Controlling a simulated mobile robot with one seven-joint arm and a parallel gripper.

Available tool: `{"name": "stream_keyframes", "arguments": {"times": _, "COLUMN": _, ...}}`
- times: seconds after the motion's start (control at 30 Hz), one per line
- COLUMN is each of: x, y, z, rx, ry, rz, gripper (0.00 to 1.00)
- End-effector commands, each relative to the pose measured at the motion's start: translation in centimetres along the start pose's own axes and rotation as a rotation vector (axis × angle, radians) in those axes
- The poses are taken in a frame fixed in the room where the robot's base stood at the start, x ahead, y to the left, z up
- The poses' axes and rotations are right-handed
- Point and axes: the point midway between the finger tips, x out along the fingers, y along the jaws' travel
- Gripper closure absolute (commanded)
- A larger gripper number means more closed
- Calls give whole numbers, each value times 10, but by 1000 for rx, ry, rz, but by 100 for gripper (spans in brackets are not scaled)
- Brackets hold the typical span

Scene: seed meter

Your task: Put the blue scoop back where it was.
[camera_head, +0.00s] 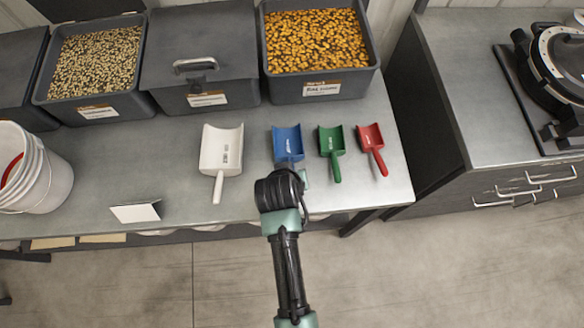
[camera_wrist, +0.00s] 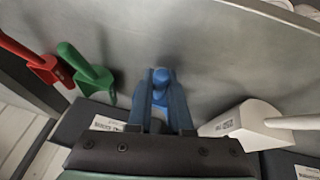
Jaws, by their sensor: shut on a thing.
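The blue scoop (camera_head: 288,143) is between the white scoop (camera_head: 221,150) and the green scoop (camera_head: 332,148) in the head view, its open end toward the bins. My gripper (camera_head: 285,176) covers its handle there. In the wrist view the blue scoop (camera_wrist: 160,80) shows between my gripper's two fingers (camera_wrist: 161,105), which are shut on it. The scoop is on or close above the metal table (camera_head: 180,180); I cannot tell which.
The red scoop (camera_head: 371,148) lies right of the green one. Bins of seed (camera_head: 318,88) and a lidded bin (camera_head: 200,95) stand behind. A white bucket (camera_head: 45,185) and a small white card (camera_head: 135,213) are at left. The table front edge is close to my arm.

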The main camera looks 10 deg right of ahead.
Motion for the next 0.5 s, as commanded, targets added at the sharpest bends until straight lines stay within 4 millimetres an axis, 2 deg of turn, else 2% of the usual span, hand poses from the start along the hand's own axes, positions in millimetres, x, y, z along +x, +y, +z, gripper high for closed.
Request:
{"name": "stream_keyframes", "arguments": {"times": 0.27, "x": 3, "y": -1, "z": 1, "rx": 0, "ry": 0, "rz": 0, "gripper": 100}}
{"name": "stream_keyframes", "arguments": {"times": 0.3, "x": 2, "y": 0, "z": 1, "rx": 0, "ry": 0, "rz": 0, "gripper": 75}}
{"name": "stream_keyframes", "arguments": {"times": 0.43, "x": 2, "y": 0, "z": 1, "rx": 0, "ry": 0, "rz": 0, "gripper": 52}}
{"name": "stream_keyframes", "arguments": {"times": 0.5, "x": 2, "y": 0, "z": 1, "rx": 0, "ry": 0, "rz": 0, "gripper": 52}}
